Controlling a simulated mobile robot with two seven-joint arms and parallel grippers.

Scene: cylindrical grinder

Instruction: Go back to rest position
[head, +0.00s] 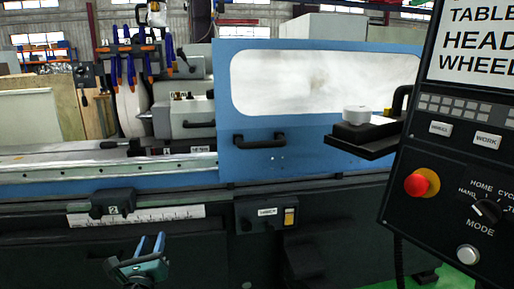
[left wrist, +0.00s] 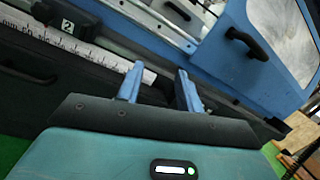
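My left gripper (head: 150,245) shows at the bottom left of the head view, in front of the dark lower front of the grinder. Its two blue fingers stand apart with nothing between them. They also show in the left wrist view (left wrist: 158,85), open and empty, pointing toward the machine front. The fingers appear clear of the machine. My right gripper is in neither view.
The blue grinder door (head: 300,158) has a window and a black handle (head: 259,140). A control panel (head: 460,150) with a red button (head: 416,185) stands close on the right. A dark shelf (head: 365,138) carries a white round part (head: 357,115). Green floor shows low right.

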